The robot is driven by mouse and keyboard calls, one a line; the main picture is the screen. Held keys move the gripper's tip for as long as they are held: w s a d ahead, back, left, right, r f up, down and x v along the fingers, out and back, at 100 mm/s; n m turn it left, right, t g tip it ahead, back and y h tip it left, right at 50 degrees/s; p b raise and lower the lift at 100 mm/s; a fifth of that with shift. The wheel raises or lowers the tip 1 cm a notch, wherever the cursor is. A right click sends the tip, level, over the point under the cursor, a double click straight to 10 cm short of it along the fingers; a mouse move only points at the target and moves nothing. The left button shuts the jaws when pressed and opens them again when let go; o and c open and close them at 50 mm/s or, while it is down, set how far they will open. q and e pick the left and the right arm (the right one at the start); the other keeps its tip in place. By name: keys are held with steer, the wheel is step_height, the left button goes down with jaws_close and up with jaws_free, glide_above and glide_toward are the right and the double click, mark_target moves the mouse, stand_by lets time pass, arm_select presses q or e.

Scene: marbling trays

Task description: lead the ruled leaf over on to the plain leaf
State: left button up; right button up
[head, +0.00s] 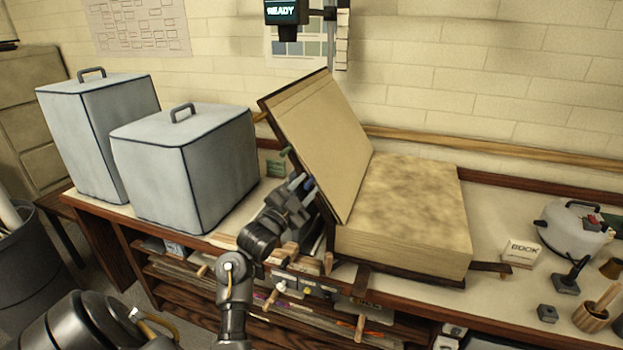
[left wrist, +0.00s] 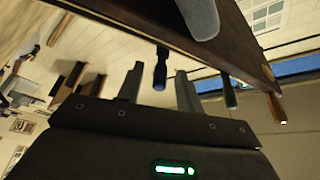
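A large thick book lies open on the bench. Its left side, a tan board or leaf (head: 318,140), stands tilted up with a dark edge. Its right side shows a blotchy tan page (head: 415,200) on a thick block. I cannot make out ruled lines on either side. My left gripper (head: 300,188) is at the lower left edge of the raised side. In the left wrist view the left gripper (left wrist: 160,88) is open, and a dark peg-like tab (left wrist: 160,70) shows between its fingers, apart from both. A green tab (left wrist: 230,95) hangs beside it. My right gripper is not in view.
Two grey covered boxes (head: 185,155) stand left of the book. A BOOK card (head: 522,253), a round lidded pot (head: 572,230) and small tools are at the right. A READY display (head: 285,11) hangs above. Shelves lie under the bench front.

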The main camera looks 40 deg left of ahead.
mark_target(312, 180)
arm_select(q)
steer(key=shift+p+x, duration=0.35)
steer(key=shift+x, duration=1.2)
jaws_close()
